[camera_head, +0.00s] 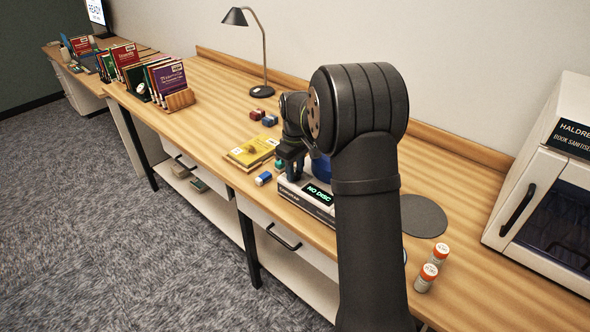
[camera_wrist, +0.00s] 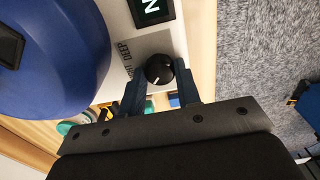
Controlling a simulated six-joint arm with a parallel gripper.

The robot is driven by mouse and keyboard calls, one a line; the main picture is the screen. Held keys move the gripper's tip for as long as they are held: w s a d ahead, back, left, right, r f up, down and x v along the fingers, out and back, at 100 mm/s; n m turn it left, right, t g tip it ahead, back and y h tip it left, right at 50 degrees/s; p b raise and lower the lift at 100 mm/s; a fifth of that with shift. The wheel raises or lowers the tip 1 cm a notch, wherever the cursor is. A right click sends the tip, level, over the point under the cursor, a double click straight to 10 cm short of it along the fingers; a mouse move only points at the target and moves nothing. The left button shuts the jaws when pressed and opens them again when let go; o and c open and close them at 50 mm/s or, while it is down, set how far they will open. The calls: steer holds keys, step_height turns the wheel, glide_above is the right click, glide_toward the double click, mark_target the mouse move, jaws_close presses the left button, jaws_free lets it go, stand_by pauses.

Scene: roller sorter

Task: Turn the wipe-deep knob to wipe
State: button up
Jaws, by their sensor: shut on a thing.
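The knob (camera_wrist: 159,69) is a round black dial with a white pointer line, on the light front panel of a machine (camera_head: 311,200). In the wrist view a grey label beside it reads "DEEP", with other lettering partly hidden. The pointer line aims down and left in that view. My gripper (camera_wrist: 159,84) has its two dark fingers on either side of the knob, shut on it. In the head view my gripper (camera_head: 290,170) is at the machine's left end, and the knob is hidden there. The machine's display (camera_head: 319,193) reads "NO DISC".
A blue dome (camera_wrist: 50,55) sits on the machine close to my gripper. A yellow book (camera_head: 251,151) and small colored blocks (camera_head: 264,178) lie left of the machine.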

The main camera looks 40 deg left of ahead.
mark_target(295, 173)
steer(key=o, duration=1)
steer(key=shift+c, duration=0.2)
step_height(295, 173, up, 18)
steer(key=shift+f, duration=0.25)
steer(key=shift+f, duration=0.1)
step_height(295, 173, down, 17)
steer(key=shift+f, duration=0.15)
stand_by(0.5)
